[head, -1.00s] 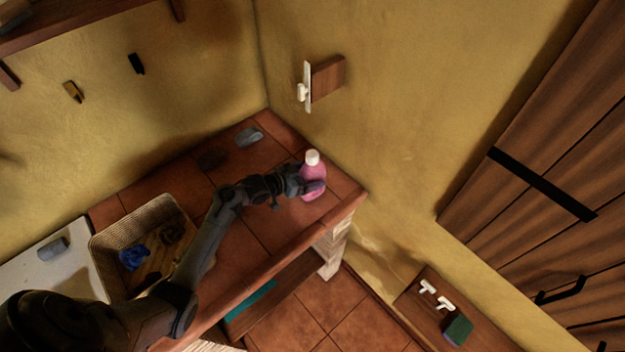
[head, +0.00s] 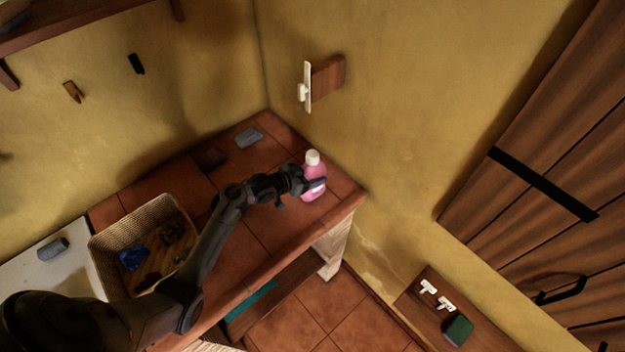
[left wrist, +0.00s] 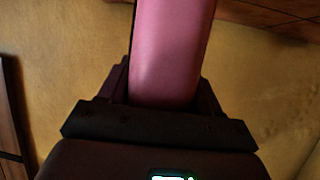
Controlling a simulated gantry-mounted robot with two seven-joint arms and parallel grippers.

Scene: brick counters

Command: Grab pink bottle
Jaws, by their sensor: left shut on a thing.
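The pink bottle (head: 313,168) with a white cap stands upright at the right end of the tiled brick counter (head: 262,226). My left gripper (head: 312,186) reaches it from the left and is shut on the bottle's body. In the left wrist view the bottle (left wrist: 170,50) fills the space between the two dark fingers (left wrist: 168,85). The bottle's base is partly hidden, so I cannot tell whether it touches the counter. My right gripper is not in view.
A wicker basket (head: 103,245) with a blue item (head: 131,258) stands at the counter's left. A grey block (head: 249,137) and a dark brown block (head: 211,159) lie at the back.

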